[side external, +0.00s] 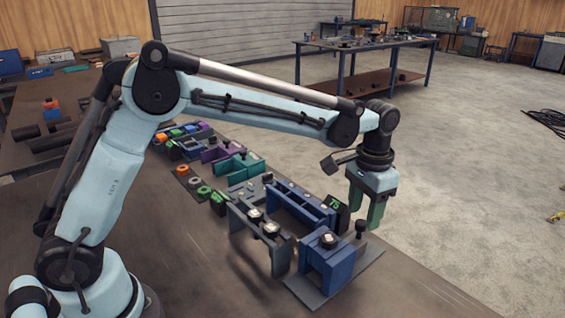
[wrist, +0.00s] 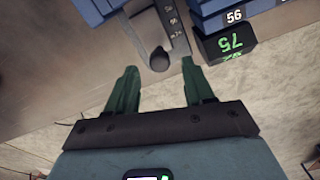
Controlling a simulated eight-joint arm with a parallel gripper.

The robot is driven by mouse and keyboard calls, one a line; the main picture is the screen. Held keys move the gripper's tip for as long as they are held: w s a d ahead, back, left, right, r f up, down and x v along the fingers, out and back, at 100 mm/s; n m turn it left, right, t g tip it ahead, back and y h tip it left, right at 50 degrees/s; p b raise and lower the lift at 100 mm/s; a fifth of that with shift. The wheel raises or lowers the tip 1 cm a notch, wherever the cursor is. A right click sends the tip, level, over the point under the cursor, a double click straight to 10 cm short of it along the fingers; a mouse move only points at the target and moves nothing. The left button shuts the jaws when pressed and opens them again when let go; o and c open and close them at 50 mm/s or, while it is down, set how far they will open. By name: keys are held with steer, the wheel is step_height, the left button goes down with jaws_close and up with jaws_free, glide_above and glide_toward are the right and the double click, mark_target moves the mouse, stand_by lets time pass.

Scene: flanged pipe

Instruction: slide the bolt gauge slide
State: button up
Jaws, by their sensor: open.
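In the wrist view a grey strip with small pale markings (wrist: 171,22), which looks like the bolt gauge slide, ends in a dark round knob (wrist: 159,58). The knob also shows in the side view (side external: 361,227), beside the blue block fixture (side external: 328,266). My gripper (side external: 364,210) points down above the bench's right edge, its green fingers apart with nothing held. In the wrist view the fingertips (wrist: 159,75) lie left and right of the knob in the picture. I cannot tell whether they are level with it or above it. Most of the strip is hidden in the side view.
A dark tag marked 75 (wrist: 226,43) stands just right of the right finger in the wrist view. Blue rails (side external: 300,207) and a grey bracket with knobs (side external: 262,232) stand left of my gripper. The bench's front right is clear.

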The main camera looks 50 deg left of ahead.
steer(key=shift+f, duration=1.15)
jaws_close()
